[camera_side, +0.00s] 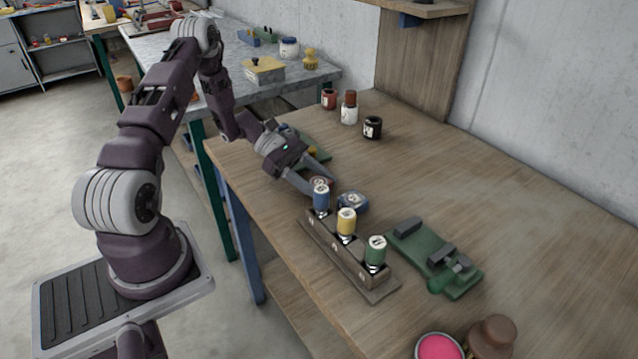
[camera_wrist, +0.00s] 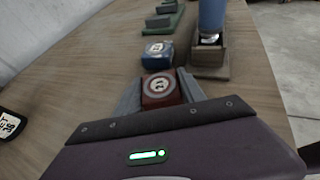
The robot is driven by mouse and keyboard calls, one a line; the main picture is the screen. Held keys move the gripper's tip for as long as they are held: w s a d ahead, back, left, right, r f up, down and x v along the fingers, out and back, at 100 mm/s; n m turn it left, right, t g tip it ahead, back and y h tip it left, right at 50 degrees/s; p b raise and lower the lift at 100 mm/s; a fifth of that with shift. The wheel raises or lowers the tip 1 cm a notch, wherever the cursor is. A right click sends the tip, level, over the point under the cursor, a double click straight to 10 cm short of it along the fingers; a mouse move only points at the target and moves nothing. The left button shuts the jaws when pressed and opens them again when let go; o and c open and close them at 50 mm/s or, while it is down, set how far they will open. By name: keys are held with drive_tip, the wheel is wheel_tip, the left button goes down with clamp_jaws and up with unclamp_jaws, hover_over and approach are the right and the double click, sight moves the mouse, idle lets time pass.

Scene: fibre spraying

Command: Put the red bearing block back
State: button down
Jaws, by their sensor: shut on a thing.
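The red bearing block (camera_wrist: 158,88) sits between the fingers of my gripper (camera_wrist: 160,82) in the wrist view. It has a pale round mark on its top. In the side view my gripper (camera_side: 313,183) reaches low over the wooden table, and the red block is mostly hidden behind a blue-topped bottle. I cannot tell whether the block touches the table. A blue bearing block (camera_side: 353,203) lies just beyond my fingertips; it also shows in the wrist view (camera_wrist: 157,52), apart from the red one.
A wooden rack (camera_side: 337,257) with blue, yellow and green bottles stands close beside my fingers. A green fixture (camera_side: 435,258) lies to its right, and another green piece (camera_side: 318,152) is partly behind my gripper. Several jars (camera_side: 349,108) stand at the back.

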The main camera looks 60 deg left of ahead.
drive_tip(key=c, duration=0.7)
unclamp_jaws()
drive_tip(key=shift+f, duration=0.15)
